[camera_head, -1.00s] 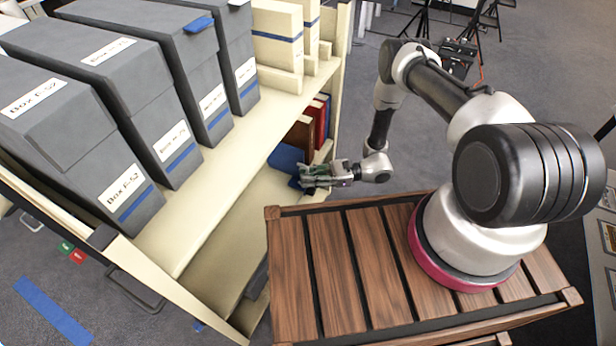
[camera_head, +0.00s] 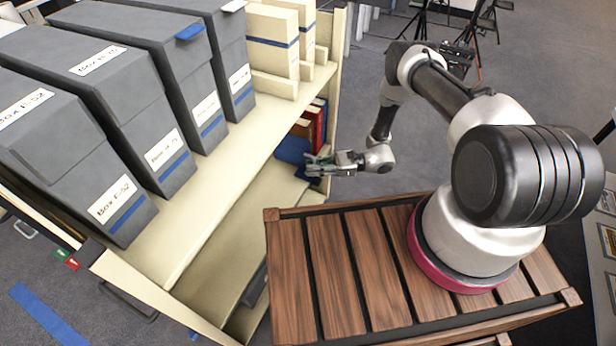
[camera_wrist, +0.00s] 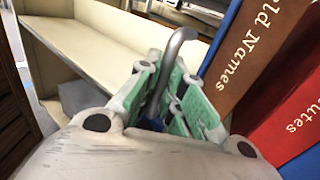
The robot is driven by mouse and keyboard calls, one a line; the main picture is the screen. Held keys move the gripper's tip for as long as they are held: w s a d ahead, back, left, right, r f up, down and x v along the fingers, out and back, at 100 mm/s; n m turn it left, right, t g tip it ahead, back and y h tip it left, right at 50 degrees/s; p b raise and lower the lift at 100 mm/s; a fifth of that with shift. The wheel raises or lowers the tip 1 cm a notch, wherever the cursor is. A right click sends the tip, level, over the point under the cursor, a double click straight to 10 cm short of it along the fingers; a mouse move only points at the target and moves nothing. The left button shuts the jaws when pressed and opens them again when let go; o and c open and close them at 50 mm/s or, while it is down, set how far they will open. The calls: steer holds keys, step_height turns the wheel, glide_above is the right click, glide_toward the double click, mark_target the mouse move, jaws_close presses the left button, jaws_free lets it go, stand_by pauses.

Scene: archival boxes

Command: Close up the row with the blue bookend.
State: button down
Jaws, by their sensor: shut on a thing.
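The blue bookend (camera_head: 293,150) stands on the lower shelf, at the near end of a short row of books. In the wrist view a blue strip of it (camera_wrist: 221,40) shows close along the brown book (camera_wrist: 255,50); whether they touch is hard to tell. My gripper (camera_head: 313,165) reaches in from the right beside the bookend. In the wrist view its green-padded fingers (camera_wrist: 170,95) are closed around a grey curved rod (camera_wrist: 178,58), apparently the bookend's handle. A red book (camera_wrist: 290,125) follows the brown one; part of the row is hidden in the head view.
Grey archival boxes (camera_head: 125,150) and cream boxes (camera_head: 273,40) stand on the upper shelf (camera_head: 225,165), which overhangs the books. The lower shelf (camera_head: 240,225) is bare on the near side of the bookend. A wooden slatted platform (camera_head: 335,260) lies under my arm.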

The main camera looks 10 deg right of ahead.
steer(key=shift+w+d, duration=0.4)
steer(key=shift+w, duration=0.25)
steer(key=shift+w+d, duration=0.4)
steer(key=shift+w, duration=0.25)
steer(key=c, duration=1.8)
jaws_free()
steer(key=shift+d, duration=0.15)
steer(key=d, duration=1.1)
steer(key=shift+d, duration=0.4)
